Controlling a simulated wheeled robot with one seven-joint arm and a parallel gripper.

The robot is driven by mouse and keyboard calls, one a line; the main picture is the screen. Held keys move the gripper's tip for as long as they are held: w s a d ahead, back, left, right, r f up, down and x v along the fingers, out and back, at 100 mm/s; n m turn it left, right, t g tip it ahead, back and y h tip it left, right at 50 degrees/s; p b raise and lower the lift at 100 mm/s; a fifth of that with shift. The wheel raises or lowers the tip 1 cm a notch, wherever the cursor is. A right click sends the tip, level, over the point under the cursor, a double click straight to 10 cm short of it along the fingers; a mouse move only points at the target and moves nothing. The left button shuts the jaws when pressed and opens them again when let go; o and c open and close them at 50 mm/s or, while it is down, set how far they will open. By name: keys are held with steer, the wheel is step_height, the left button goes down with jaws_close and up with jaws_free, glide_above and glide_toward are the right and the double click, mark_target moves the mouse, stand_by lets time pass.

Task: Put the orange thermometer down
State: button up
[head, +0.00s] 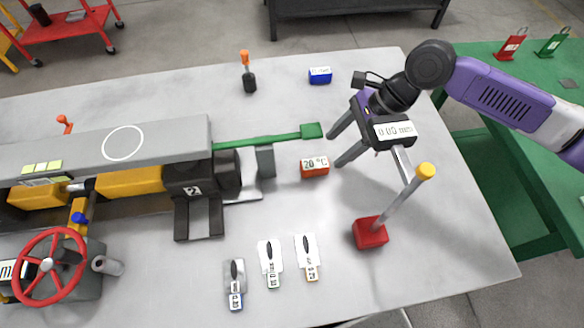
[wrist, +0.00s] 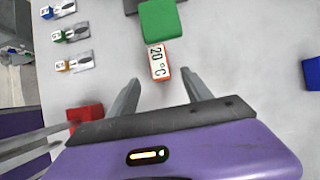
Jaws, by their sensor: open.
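The orange thermometer (head: 315,170) is a small block with a white face reading 20 °C. It rests on the grey table, to the right of the machine. My gripper (head: 337,150) is open, with its two fingers pointing at the thermometer from the right. In the wrist view the thermometer (wrist: 158,62) lies just ahead of and between the tips of my gripper (wrist: 160,76). Clear gaps show on both sides, and no finger appears to touch it.
A green bar's end block (head: 312,130) is just behind the thermometer. A red-based stand (head: 370,233) with a yellow-topped post is close to my gripper.

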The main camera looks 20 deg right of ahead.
mark_target(319, 163)
steer(key=shift+a+f, duration=0.3)
steer(key=shift+a, duration=0.15)
steer(key=shift+x, duration=3.6)
jaws_close()
